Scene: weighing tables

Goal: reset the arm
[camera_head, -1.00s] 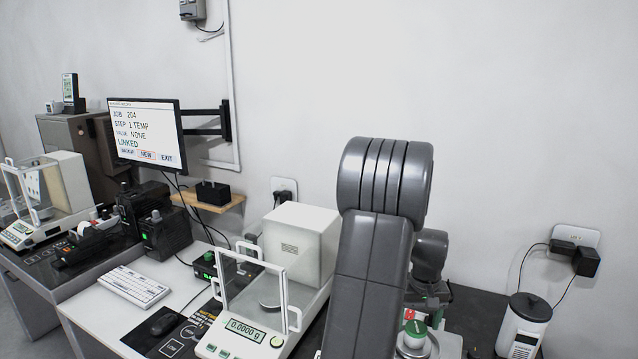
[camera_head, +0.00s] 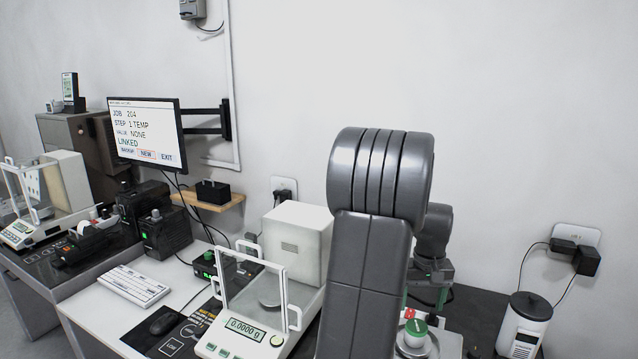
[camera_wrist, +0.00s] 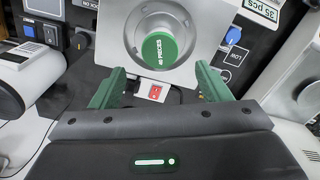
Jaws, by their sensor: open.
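My gripper (camera_wrist: 155,88) shows in the wrist view with its two green fingers spread apart. It is open, and nothing is seen held between the fingers. Beyond the fingers is a round green-topped piece marked "40 PIECES" (camera_wrist: 160,50), on a silver square device with a red switch (camera_wrist: 155,92). In the head view my grey arm stands in the foreground and hides much of what is behind it.
A balance with a glass shield (camera_head: 232,338) stands left of my arm and reads 0.0000 g. A monitor (camera_head: 145,135) shows job 204, step 1 TEMP. A keyboard (camera_head: 134,285) and mouse (camera_head: 165,320) lie left. A white canister (camera_head: 524,326) stands at the right.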

